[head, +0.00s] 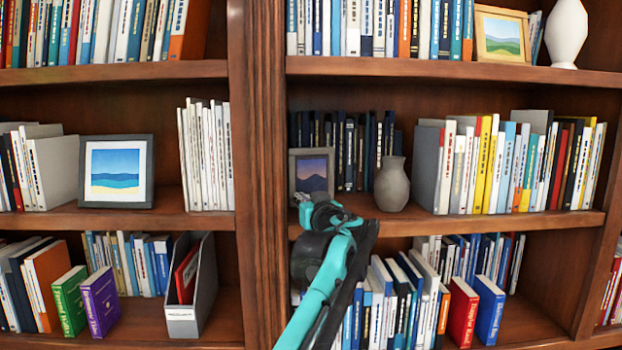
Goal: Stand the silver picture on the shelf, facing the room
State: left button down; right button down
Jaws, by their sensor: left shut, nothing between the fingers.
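The silver picture (313,163), a grey frame around a purple mountain scene, stands upright on the middle shelf (450,225) of the right bookcase, its image facing the room. It is at the left end of that shelf, in front of dark books. My left gripper (299,200) is shut and empty, just in front of the picture's lower edge, and hides part of it. I cannot tell whether the gripper touches the frame. My right gripper is out of view.
A grey vase (392,185) stands right of the picture, with a row of books (510,165) beyond it. The wooden upright (265,150) is close on the left. A dark-framed beach picture (116,171) stands in the left bookcase.

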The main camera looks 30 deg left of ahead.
pick_arm(q)
jog(key=shift+w+a, duration=0.2)
jog(key=shift+w, duration=0.1)
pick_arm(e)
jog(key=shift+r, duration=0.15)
pick_arm(q)
jog(key=shift+w+a+p, duration=0.25)
jog(key=shift+w+p, duration=0.05)
jog(key=shift+w, duration=0.15)
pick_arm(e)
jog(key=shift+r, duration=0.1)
pick_arm(q)
jog(key=shift+w+a, duration=0.15)
jog(key=shift+w, duration=0.1)
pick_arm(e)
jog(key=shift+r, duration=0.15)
pick_arm(q)
jog(key=shift+r, duration=0.3)
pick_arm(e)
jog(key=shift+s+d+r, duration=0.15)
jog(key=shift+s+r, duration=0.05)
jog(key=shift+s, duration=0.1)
